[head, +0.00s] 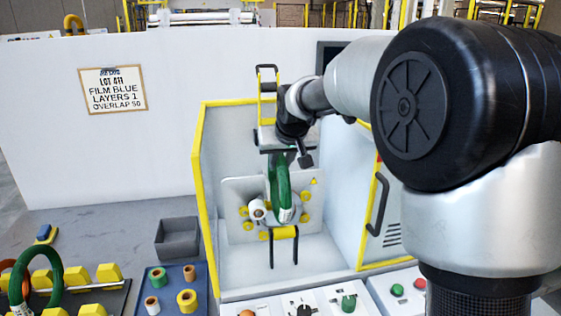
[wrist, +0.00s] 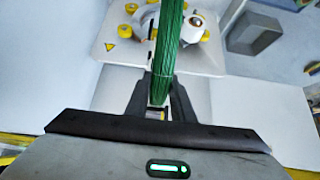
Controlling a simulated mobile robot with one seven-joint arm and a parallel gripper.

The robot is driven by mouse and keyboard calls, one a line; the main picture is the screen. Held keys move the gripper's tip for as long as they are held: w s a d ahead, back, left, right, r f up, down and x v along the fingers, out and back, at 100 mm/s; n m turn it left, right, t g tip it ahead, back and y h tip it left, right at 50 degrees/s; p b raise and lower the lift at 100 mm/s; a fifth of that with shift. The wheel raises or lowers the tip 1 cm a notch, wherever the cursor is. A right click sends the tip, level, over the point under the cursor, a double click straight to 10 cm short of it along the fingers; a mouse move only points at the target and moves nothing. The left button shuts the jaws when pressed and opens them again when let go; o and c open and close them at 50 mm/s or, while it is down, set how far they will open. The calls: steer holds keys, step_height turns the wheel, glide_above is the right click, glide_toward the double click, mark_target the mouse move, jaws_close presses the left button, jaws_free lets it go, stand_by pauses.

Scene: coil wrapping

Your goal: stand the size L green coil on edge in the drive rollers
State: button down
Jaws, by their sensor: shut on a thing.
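A green coil (head: 281,195) hangs upright, seen nearly edge-on, inside the yellow-framed machine bay. A white label shows low on it. My gripper (head: 284,153) is shut on its upper part. In the wrist view the green coil (wrist: 168,45) runs away from between my gripper's fingers (wrist: 158,92). Yellow rollers (head: 247,224) sit around the opening of a white plate behind the coil. A yellow roller (head: 285,233) on dark posts lies just below the coil; I cannot tell whether they touch. Which rollers are driven is not clear.
A white film roll (head: 258,209) sits close left of the coil. The yellow frame (head: 199,170) and open door (head: 375,200) flank the bay. A grey bin (head: 177,238), a blue tray (head: 170,296) of small rolls and another green coil (head: 50,265) on a rack stand left.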

steer(key=shift+f, duration=0.15)
steer(key=c, duration=1.4)
jaws_free()
steer(key=shift+c, duration=0.2)
steer(key=shift+f, duration=0.25)
steer(key=p+v, duration=0.1)
steer(key=v, duration=1.6)
steer(key=shift+r, duration=0.3)
steer(key=shift+s, duration=0.1)
